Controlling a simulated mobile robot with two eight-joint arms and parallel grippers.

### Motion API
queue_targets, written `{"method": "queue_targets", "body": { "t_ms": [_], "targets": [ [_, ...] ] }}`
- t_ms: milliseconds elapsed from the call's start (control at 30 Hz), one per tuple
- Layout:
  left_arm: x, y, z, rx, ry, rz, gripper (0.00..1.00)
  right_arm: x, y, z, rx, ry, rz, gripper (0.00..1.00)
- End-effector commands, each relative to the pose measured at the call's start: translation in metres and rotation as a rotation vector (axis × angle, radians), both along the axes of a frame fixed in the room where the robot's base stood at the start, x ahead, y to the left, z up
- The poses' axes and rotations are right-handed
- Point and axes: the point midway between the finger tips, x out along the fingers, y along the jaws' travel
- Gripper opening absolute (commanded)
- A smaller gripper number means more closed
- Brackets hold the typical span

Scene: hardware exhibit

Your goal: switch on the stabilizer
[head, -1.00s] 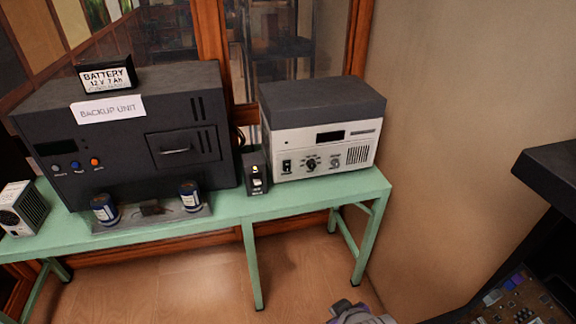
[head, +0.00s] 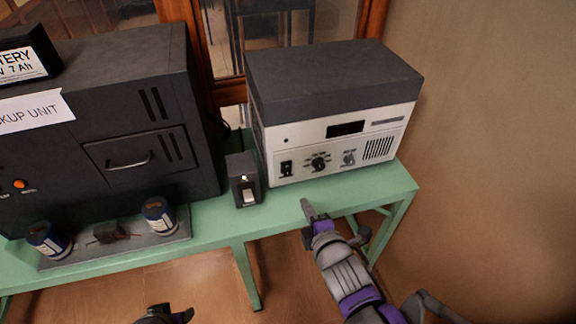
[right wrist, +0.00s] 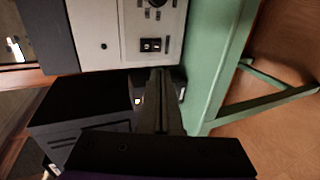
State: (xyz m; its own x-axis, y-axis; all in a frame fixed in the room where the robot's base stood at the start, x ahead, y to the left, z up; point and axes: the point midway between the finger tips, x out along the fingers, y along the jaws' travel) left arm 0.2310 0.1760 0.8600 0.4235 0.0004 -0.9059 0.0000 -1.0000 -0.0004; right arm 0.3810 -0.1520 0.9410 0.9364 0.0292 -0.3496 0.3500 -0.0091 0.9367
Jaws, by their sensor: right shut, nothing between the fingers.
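The stabilizer, a white box with a dark grey lid (head: 335,77), stands on the right of the green table. Its front has a black rocker switch (head: 286,168) at lower left, a knob (head: 320,162) and a dark display (head: 345,129). I cannot tell the switch's position. My right gripper (head: 307,207) is shut and empty, in front of and below the stabilizer at the table's front edge. In the right wrist view its fingers (right wrist: 160,75) point at the panel, just below the rocker switch (right wrist: 150,45) in the picture. My left gripper (head: 180,315) is partly cut off at the bottom.
A small black box with a light switch (head: 248,196) stands left of the stabilizer. The dark backup unit (head: 140,80) fills the table's left. Two blue-white cans (head: 158,214) stand on a grey plate in front. Green table top (head: 375,188) is bare before the stabilizer.

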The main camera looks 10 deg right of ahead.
Motion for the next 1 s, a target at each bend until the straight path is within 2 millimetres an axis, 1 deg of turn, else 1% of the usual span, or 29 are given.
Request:
{"method": "queue_targets", "body": {
  "t_ms": [400, 567, 667, 767, 1000],
  "targets": [
    [0.000, 0.000, -0.001, 0.000, 0.000, 0.000, 0.50, 0.001, 0.001, 0.001, -0.019, -0.010, 0.010, 0.00],
    [-0.001, 0.000, -0.004, 0.000, 0.001, 0.000, 0.50, 0.008, 0.001, -0.002, -0.018, -0.009, 0.010, 0.00],
    [-0.001, 0.000, -0.008, 0.000, 0.003, 0.000, 0.50, 0.019, 0.002, -0.007, -0.018, -0.009, 0.010, 0.00],
    [-0.002, 0.000, -0.012, 0.000, 0.004, 0.000, 0.50, 0.034, 0.002, -0.012, -0.018, -0.009, 0.010, 0.00],
    [-0.003, 0.000, -0.021, 0.000, 0.007, 0.000, 0.50, 0.075, 0.003, -0.027, -0.017, -0.009, 0.010, 0.00]
  ]
}}
